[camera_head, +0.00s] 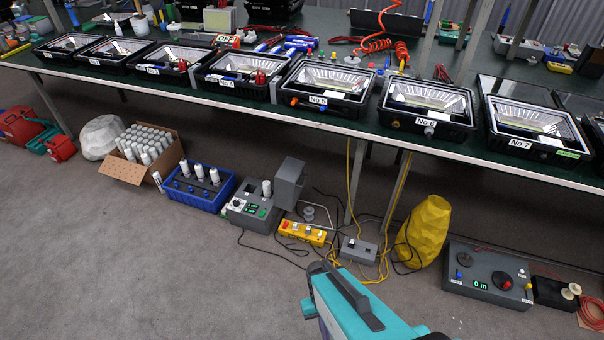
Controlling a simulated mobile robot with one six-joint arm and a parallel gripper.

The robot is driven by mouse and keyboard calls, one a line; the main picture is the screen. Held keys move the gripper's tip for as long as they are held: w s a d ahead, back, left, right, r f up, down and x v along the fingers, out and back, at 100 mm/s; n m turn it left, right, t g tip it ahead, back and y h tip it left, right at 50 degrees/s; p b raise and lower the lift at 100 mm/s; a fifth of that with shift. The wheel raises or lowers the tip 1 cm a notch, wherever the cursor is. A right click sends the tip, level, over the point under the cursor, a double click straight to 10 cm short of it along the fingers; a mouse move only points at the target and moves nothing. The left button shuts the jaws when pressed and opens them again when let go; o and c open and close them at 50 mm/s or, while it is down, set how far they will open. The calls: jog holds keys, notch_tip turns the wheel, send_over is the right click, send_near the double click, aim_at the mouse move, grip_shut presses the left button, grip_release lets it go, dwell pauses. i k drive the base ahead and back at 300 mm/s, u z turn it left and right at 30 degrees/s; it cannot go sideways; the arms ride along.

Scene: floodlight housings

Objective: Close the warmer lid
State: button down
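The warmer seems to be the grey box (247,215) on the floor below the bench, left of the picture's middle. It has a dial and green displays on its front and white-capped cartridges standing in its top. A grey panel (290,183) stands upright at its right side, which looks like its lid, raised open. The cartridges show uncovered beside it. A teal and dark grey part, likely of my own arm, shows at the bottom middle, in front of the warmer and to its right. No gripper fingers can be made out.
A blue crate (226,194) with cartridges stands left of the warmer, and a yellow power strip (303,233) lies right of it among loose cables. A yellow sack (424,230) stands farther right. The bench edge (330,124) runs above. The grey floor in front is clear.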

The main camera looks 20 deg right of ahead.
aim_at(289, 182)
jog(key=u, duration=0.45)
jog(key=i, duration=1)
jog(key=u, duration=0.3)
